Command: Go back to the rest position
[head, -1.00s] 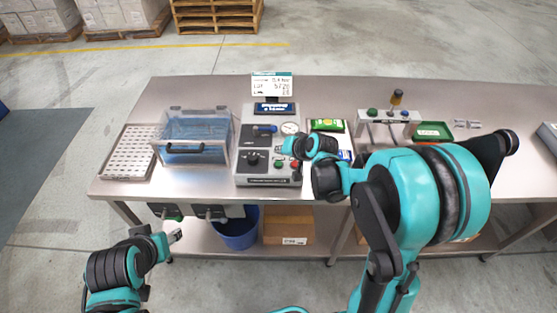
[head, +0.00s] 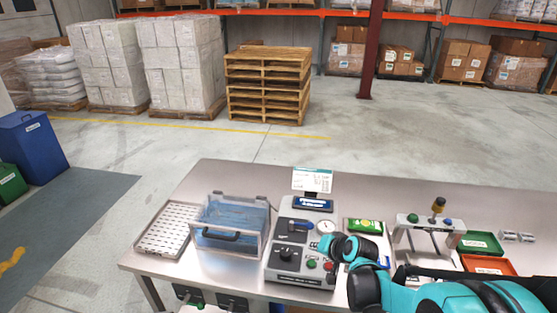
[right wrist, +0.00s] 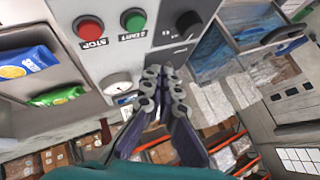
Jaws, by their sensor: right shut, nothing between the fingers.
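My right gripper (head: 320,244) is over the right part of the grey control box (head: 272,272) on the steel table, near its gauge and buttons. In the right wrist view my right gripper (right wrist: 164,76) has its fingers together with nothing between them. The box face there shows a red STOP button (right wrist: 89,28), a green START button (right wrist: 133,19) and a black knob (right wrist: 188,24). I cannot tell whether the fingertips touch the box. My left gripper is not in view.
A clear lidded bin (head: 232,225) and a perforated tray (head: 168,230) stand left of the box. A green-yellow packet (head: 364,226), a small stand (head: 428,222), a green tray (head: 480,243) and an orange tray (head: 488,265) lie right.

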